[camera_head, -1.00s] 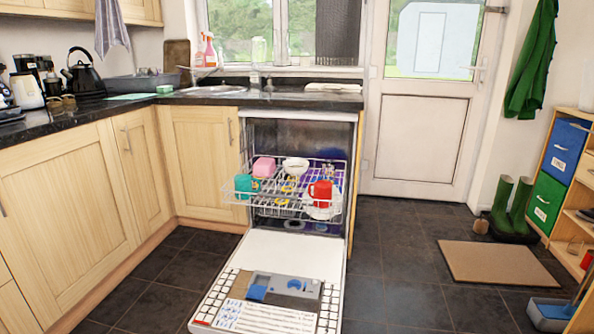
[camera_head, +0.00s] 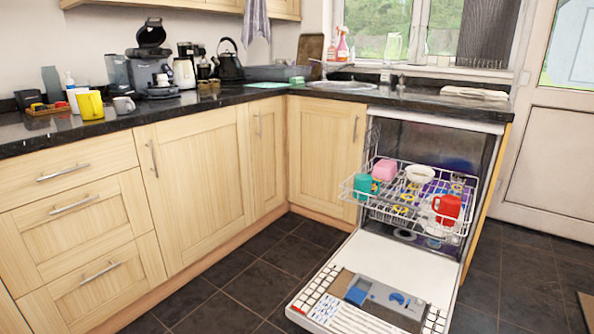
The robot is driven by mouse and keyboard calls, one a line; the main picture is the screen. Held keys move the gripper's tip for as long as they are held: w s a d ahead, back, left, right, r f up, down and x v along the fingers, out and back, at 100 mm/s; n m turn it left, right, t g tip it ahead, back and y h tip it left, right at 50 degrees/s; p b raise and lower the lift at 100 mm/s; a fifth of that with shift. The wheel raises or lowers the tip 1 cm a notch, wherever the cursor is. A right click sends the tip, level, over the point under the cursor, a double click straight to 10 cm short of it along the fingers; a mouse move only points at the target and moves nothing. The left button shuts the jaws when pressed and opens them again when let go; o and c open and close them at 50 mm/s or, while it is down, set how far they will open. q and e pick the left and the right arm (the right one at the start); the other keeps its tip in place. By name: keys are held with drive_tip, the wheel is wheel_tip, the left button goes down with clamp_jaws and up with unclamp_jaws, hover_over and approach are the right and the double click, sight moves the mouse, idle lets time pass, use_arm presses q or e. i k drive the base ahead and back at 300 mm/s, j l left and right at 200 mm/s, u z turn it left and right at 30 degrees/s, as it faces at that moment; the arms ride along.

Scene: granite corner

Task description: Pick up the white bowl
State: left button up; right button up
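A white bowl (camera_head: 420,174) sits at the back of the pulled-out upper rack (camera_head: 385,207) of the open dishwasher. It is to the right of a pink item and behind the red mug. Neither of my grippers shows in the head view.
The rack also holds a teal mug (camera_head: 364,186), a pink item (camera_head: 384,170) and a red mug (camera_head: 447,208). The dishwasher door (camera_head: 390,262) lies open low over the floor. Dark floor tiles (camera_head: 240,280) are clear to its left. The black counter carries a coffee machine (camera_head: 152,62) and kettle (camera_head: 229,62).

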sight(417, 173)
drive_tip(key=i+l+u, duration=0.15)
drive_tip(key=l+u, duration=0.25)
drive_tip(key=l, duration=0.15)
drive_tip(key=i+l+u, duration=0.1)
drive_tip(key=l+u, duration=0.3)
drive_tip(key=l, duration=0.25)
drive_tip(key=l+u, duration=0.4)
drive_tip(key=l, duration=0.2)
drive_tip(key=k+l+u, duration=0.1)
drive_tip(key=l+u, duration=0.35)
drive_tip(key=l, duration=0.15)
